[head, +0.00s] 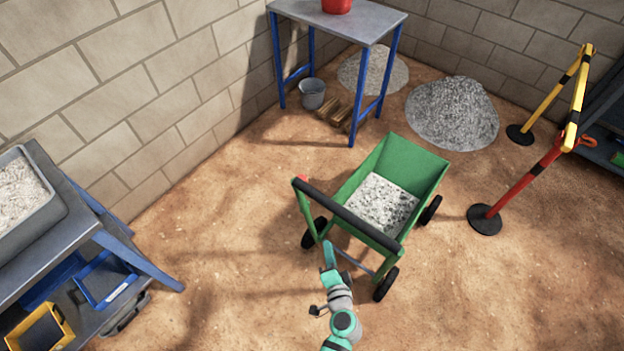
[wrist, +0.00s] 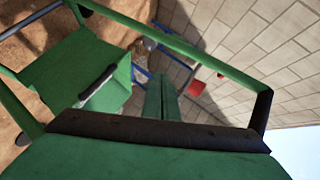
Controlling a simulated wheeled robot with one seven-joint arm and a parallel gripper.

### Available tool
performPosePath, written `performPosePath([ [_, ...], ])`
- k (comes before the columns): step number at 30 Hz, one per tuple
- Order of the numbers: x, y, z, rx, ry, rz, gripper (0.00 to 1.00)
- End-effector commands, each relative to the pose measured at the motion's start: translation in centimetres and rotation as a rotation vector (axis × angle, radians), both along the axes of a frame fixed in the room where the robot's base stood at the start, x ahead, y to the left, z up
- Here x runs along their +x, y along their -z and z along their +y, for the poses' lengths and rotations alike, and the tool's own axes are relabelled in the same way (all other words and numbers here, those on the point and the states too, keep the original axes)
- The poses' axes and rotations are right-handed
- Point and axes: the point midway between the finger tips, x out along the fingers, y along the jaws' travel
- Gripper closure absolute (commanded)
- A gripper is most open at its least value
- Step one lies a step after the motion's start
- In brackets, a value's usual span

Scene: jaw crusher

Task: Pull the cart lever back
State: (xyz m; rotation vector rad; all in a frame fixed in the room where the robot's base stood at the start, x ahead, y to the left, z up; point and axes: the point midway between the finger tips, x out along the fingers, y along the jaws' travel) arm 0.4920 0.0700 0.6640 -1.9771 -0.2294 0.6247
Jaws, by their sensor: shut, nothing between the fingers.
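In the head view a green cart (head: 420,162) holds grey gravel (head: 382,204). A black bar (head: 345,214) on green posts crosses its near side; a small red tip (head: 303,178) shows by the bar's left end. I cannot tell whether a separate lever stands there. My gripper (head: 328,246) is shut and empty, just in front of the cart, near the bar and left post in the picture; whether it touches them is unclear. In the wrist view the two green fingers (wrist: 161,100) lie together. Green cart parts seem to fill the left (wrist: 75,65).
A blue-legged table (head: 340,18) with a red bucket (head: 336,4) stands behind. Gravel piles (head: 452,112) lie at the back. A red barrier post (head: 515,188) stands right, a grey workbench (head: 45,260) left. The sandy floor (head: 220,240) between workbench and cart is clear.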

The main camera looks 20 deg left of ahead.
Motion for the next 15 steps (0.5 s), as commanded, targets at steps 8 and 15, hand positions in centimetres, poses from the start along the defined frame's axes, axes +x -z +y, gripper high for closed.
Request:
performPosePath([
  [8, 10.0, -6.5, 2.3, 0.319, -0.152, -0.094, 1.0],
  [15, 13.2, -10.4, 2.6, 0.444, -0.226, -0.15, 1.0],
])
